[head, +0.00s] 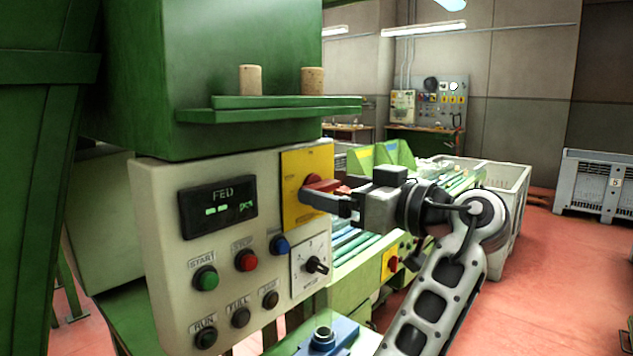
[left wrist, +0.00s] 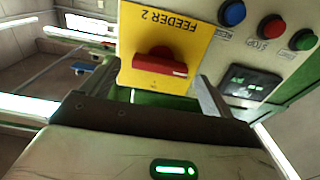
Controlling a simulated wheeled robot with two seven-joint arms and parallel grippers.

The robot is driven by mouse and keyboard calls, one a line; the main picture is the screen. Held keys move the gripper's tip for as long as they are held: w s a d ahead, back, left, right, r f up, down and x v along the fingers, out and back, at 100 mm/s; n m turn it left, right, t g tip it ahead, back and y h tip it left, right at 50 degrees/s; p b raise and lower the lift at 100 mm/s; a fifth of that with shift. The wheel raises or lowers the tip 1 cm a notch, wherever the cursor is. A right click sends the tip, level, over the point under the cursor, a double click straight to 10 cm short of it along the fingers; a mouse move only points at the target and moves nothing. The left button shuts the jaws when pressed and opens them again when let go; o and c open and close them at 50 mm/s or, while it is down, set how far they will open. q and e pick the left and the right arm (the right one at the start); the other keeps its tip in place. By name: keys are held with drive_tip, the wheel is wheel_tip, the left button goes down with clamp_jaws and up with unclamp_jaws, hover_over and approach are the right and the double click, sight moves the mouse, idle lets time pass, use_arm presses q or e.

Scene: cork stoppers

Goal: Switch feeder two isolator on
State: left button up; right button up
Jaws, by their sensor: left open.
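The feeder two isolator is a yellow plate (head: 296,213) with a red rotary handle (head: 322,184) on the upper right of a cream control panel (head: 165,240). In the left wrist view the plate (left wrist: 195,48) reads "FEEDER 2" upside down, and its red handle (left wrist: 158,64) lies crosswise. The small mark by the handle is unreadable. My left gripper (head: 324,194) is open at the handle, its fingers pointing at the plate. The handle shows ahead of the jaws in the wrist view; contact cannot be told. The gripper partly hides the handle in the head view. My right gripper is out of view.
The panel also carries a FED display (head: 218,207), a blue button (head: 279,245), a red stop button (head: 246,260), a green start button (head: 206,278) and a black selector (head: 316,265). Two corks stand on the green shelf (head: 280,116) above. A second red switch (head: 392,263) sits lower behind.

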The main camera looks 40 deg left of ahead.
use_arm(q)
drive_tip(key=shift+a, duration=0.9)
drive_tip(key=shift+c, duration=0.4)
drive_tip(key=c, duration=0.9)
